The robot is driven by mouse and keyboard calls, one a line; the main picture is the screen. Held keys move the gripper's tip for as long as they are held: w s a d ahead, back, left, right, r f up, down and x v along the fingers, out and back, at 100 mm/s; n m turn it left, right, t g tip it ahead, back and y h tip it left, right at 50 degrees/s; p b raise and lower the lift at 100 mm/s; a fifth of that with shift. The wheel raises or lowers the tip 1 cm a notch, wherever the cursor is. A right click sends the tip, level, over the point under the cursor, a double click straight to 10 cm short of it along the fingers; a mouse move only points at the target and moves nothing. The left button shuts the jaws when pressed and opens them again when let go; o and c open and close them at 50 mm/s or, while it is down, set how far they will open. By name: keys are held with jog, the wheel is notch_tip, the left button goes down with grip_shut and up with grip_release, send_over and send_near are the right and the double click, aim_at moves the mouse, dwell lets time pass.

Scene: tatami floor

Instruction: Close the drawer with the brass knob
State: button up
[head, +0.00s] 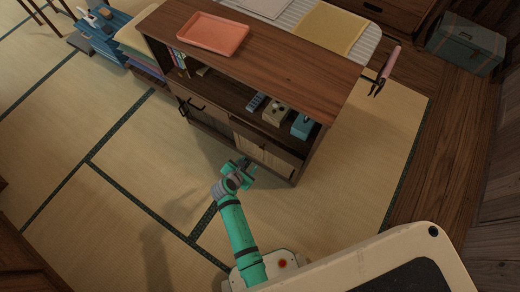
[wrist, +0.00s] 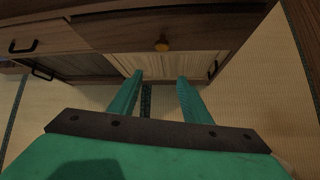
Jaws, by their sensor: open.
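The drawer with the brass knob (wrist: 120,32) is at the upper middle of the wrist view, its front standing out past the drawer on its left. The brass knob (wrist: 162,45) sits near the middle of that front. In the head view the drawer (head: 268,146) is at the right of the low wooden cabinet, pulled out, with a dark gap behind its front. My teal gripper (wrist: 160,79) is open and empty, its fingers pointing toward the cabinet below the knob. In the head view my gripper (head: 243,171) is low in front of the cabinet; the knob cannot be made out there.
A drawer with a black handle (wrist: 24,46) is to the left. Doors with black handles (wrist: 212,69) are below. The cabinet top (head: 285,62) holds an orange tray (head: 212,33); its shelf holds small boxes. Tatami floor (head: 125,190) is clear to the left.

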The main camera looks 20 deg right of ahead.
aim_at(261, 149)
jog(key=shift+n+g+h, duration=0.3)
jog(key=shift+n+h, duration=0.3)
jog(key=shift+n, duration=0.3)
jog(key=w+d+f, duration=0.4)
jog(key=w+d, duration=0.1)
jog(key=w+d+f, duration=0.2)
jog(key=d, duration=0.1)
jog(key=shift+w+d+f, duration=0.2)
jog(key=shift+w+f, duration=0.15)
grip_shut()
jog(key=shift+w+d, duration=0.8)
jog(key=shift+d, duration=0.3)
